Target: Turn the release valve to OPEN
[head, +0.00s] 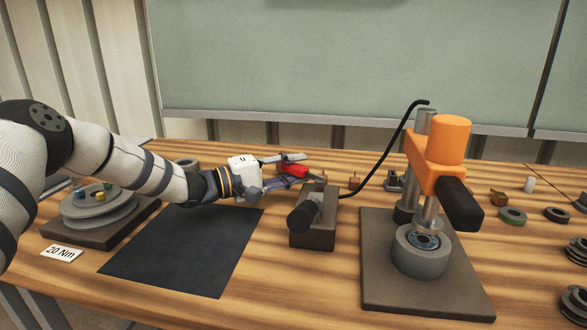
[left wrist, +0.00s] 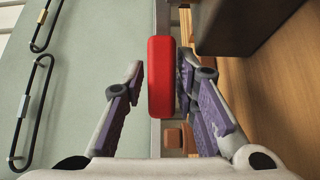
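The release valve's red handle (head: 296,170) shows behind the pump block (head: 314,236). In the left wrist view the red handle (left wrist: 160,78) stands as an upright bar between my fingers. My left gripper (head: 301,168) is open, with one finger on each side of the handle. In the left wrist view the right finger of the gripper (left wrist: 160,68) is close to the handle or touching it. The left finger is clearly apart from it. No OPEN marking is legible. My right gripper is not in view.
An orange press (head: 443,150) stands on a dark plate (head: 385,290) to the right, with a black hose (head: 393,145) leading towards it. A dark mat (head: 182,250) lies bare at left. Grey discs (head: 97,212) and a "20 Nm" card (head: 62,253) are farther left. Rings lie at right.

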